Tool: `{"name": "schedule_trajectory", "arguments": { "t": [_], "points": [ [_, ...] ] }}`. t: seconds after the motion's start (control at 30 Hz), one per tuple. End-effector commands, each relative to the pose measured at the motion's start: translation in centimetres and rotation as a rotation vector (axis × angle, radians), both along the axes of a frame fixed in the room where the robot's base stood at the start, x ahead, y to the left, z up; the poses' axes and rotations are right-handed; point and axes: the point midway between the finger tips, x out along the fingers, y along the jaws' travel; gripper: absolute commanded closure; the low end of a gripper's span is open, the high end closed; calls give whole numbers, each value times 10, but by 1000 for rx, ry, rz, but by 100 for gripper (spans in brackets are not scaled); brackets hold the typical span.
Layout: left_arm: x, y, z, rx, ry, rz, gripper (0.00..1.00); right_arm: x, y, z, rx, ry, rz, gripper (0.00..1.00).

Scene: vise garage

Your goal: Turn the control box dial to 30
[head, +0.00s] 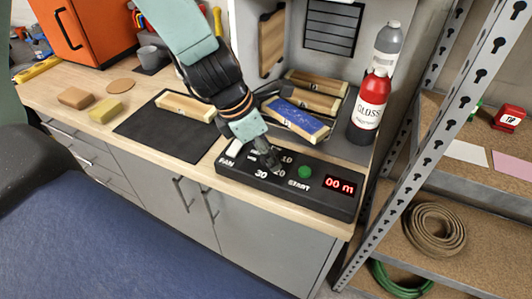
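The black control box (327,199) lies on the front of the wooden workbench. It carries a white FAN switch (234,148), the numbers 10, 20 and 30, a green START button (305,172) and a red display (339,185) reading "00 m". My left gripper (270,159) comes down from the upper left, with its dark fingertips over the numbered dial area. The fingers hide the dial, so its pointer and any grip on it cannot be made out. My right gripper is not in view.
A red GLOSS bottle (369,107) and a grey bottle (388,45) stand behind the box. Wooden blocks, one with a blue face (297,118), lie behind my gripper. A dark mat (160,138) lies to the left. A metal shelf rack (410,120) stands right.

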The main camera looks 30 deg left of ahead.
Motion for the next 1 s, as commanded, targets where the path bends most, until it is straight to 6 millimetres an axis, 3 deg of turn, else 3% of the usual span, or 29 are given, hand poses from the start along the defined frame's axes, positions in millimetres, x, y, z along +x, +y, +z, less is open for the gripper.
{"name": "schedule_trajectory", "arguments": {
  "t": [0.3,0.9,1.0],
  "points": [
    [0,0,0,0,0,-1,45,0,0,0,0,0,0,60],
    [0,0,0,0,0,0,96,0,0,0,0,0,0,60],
    [0,0,0,0,0,-1,97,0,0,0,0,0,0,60]
  ]
}}
